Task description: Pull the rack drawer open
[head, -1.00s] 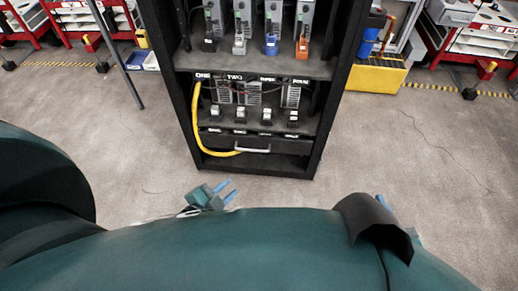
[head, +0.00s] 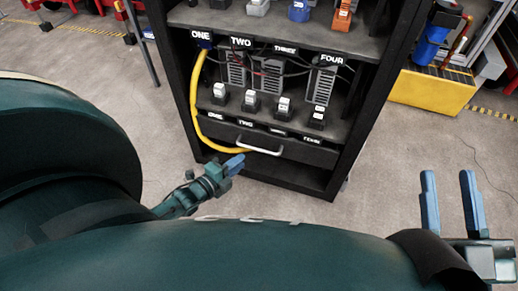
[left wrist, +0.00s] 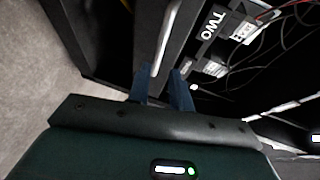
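The rack drawer (head: 290,155) is a dark panel low in the black rack, and it looks shut. Its silver handle (head: 262,149) is a bar across the front. My left gripper (head: 234,162) is just in front of the handle's left end. In the left wrist view its blue fingers (left wrist: 163,88) stand apart with nothing between them. There the handle (left wrist: 160,50) lies just beyond the fingertips, roughly in line with the gap; I see no clear contact. My right gripper (head: 452,180) is open and empty, well to the right of the rack.
A yellow cable (head: 197,105) hangs down the rack's left side and runs along the drawer near the handle. Labelled boxes and plugs stand on the shelf (head: 215,118) above. A yellow bin (head: 430,92) stands right of the rack. The floor in front is clear.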

